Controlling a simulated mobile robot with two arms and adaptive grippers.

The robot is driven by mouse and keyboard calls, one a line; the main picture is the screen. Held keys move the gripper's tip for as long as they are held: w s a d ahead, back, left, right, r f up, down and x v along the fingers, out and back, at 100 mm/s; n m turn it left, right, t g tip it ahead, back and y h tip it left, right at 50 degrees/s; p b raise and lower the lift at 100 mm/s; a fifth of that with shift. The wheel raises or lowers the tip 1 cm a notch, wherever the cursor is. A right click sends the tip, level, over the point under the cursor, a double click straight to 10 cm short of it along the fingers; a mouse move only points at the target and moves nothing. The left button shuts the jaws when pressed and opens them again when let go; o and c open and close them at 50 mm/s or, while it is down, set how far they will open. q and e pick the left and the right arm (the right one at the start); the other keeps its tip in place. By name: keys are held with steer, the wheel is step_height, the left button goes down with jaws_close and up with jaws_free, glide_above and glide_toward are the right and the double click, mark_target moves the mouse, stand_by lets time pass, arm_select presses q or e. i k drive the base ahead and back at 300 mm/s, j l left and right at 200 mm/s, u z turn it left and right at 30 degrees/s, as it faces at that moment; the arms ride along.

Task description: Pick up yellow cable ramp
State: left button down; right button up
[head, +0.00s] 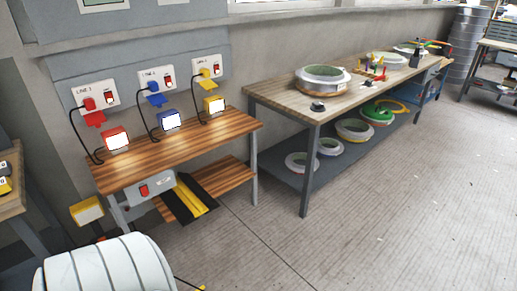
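The yellow cable ramp (190,198) is a flat strip with a yellow middle and black sides. It lies at a slant on the wooden lower shelf (232,176) of the small workbench at the left. Its near end reaches the front of the shelf. Neither of my grippers shows in the head view, and nothing touches the ramp that I can see.
The bench's wooden top (190,143) carries red, blue and yellow lit boxes cabled to wall sockets. A bench leg (253,168) stands right of the ramp. A longer workbench (270,95) with moulds stands further right. The floor (340,240) in front is largely clear.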

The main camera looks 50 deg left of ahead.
mark_target(187, 200)
steer(key=i+l+u, duration=0.2)
steer(key=i, duration=0.3)
steer(key=i+l+u, duration=0.2)
steer(key=i, duration=0.25)
steer(key=i+l+u, duration=0.2)
steer(key=i, duration=0.25)
steer(key=i+u, duration=0.2)
steer(key=u, duration=0.25)
steer(key=i+u, duration=0.15)
steer(key=u, duration=0.3)
steer(key=i+l+u, duration=0.15)
steer(key=u, duration=0.3)
steer(key=i+l+u, duration=0.15)
steer(key=u, duration=0.3)
